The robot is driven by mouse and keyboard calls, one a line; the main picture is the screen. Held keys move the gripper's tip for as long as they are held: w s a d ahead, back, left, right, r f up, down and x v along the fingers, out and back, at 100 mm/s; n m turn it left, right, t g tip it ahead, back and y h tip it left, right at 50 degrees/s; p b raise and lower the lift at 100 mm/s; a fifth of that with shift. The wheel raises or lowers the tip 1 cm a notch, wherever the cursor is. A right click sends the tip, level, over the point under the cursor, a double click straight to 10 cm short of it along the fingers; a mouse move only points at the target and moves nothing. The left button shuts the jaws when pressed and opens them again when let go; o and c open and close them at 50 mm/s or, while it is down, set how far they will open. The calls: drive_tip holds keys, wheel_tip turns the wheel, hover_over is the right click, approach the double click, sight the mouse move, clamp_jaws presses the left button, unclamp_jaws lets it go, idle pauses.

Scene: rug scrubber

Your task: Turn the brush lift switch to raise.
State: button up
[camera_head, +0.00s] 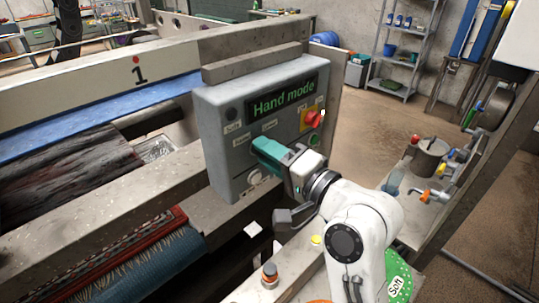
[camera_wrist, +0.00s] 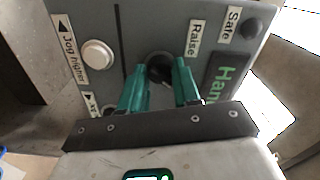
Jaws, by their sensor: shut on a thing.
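The control panel (camera_head: 222,150) is a grey box mounted on the machine frame, with a green "Hand mode" display (camera_head: 283,98). My gripper (camera_head: 264,150) reaches its face from the right; its teal fingers cover the switch in the head view. In the wrist view, my gripper (camera_wrist: 159,76) has one finger on each side of a dark round switch (camera_wrist: 158,61) and is shut on it. A "Raise" label (camera_wrist: 194,38) sits beside the switch. Which way the switch points is hard to tell, as the fingers partly hide it.
A white "Jog higher" button (camera_wrist: 97,54) and a black "Safe" lamp (camera_wrist: 251,28) lie near the fingers. A red knob (camera_head: 314,119) on yellow is at the panel's right. A rug (camera_head: 150,260) lies below left. A ledge with a pot (camera_head: 430,158) stands at right.

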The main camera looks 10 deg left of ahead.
drive_tip(key=shift+f+n+b, duration=0.15)
drive_tip(key=shift+n+b, duration=5.1)
drive_tip(key=shift+n, duration=2.25)
drive_tip(key=o, duration=1.1)
drive_tip(key=shift+c, duration=0.2)
drive_tip(key=b+v, duration=0.1)
drive_tip(key=v, duration=0.9)
drive_tip(key=shift+s+d+b, duration=0.25)
drive_tip(key=shift+d+b, duration=0.05)
drive_tip(key=shift+b, duration=0.1)
